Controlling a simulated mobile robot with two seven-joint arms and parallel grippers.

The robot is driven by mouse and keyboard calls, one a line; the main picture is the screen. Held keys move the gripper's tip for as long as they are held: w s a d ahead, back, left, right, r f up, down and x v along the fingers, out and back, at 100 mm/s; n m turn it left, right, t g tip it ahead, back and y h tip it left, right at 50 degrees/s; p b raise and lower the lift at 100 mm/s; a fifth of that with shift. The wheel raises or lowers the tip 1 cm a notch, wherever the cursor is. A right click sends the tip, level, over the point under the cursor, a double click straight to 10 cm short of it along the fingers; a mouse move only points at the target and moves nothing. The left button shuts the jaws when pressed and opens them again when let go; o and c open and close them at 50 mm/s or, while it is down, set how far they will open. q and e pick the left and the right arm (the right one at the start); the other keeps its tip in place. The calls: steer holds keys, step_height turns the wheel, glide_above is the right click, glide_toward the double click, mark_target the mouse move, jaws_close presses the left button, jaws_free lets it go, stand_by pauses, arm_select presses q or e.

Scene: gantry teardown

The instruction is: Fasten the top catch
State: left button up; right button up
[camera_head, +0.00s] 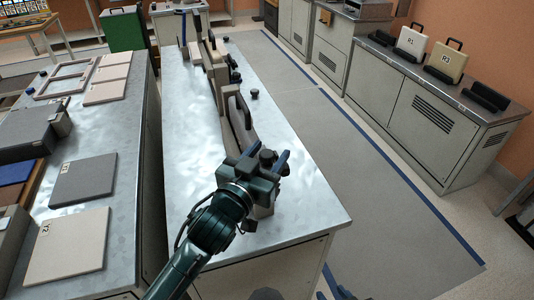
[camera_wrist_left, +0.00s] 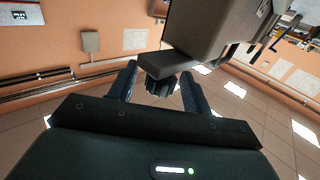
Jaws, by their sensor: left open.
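The gantry (camera_head: 237,108), a long beige body with black handles, lies along the metal table. A dark knob (camera_head: 267,157), which looks like the top catch, is at its near end. My left gripper (camera_head: 266,160) is open at this end, with its blue fingers on either side of the knob. In the left wrist view the ribbed knob (camera_wrist_left: 160,87) sits between the two fingertips, under a dark bar on the grey body (camera_wrist_left: 215,28). I cannot tell whether the fingers touch it. Blue tips at the bottom edge seem to be my right gripper (camera_head: 335,285), mostly out of frame.
The metal table (camera_head: 305,205) has bare room right of the gantry. A left bench holds flat panels (camera_head: 84,180) and a grey case (camera_head: 35,130). Cabinets at right carry cases, including the cream one (camera_head: 446,61). The floor mat (camera_head: 350,150) between is clear.

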arm_select(q)
jaws_close()
stand_by(0.4)
steer(key=w, duration=0.1)
steer(key=w+a, duration=0.1)
steer(key=w, duration=0.2)
steer(key=shift+w+a, duration=0.3)
steer(key=shift+r, duration=0.1)
jaws_free()
steer(key=shift+w, duration=0.1)
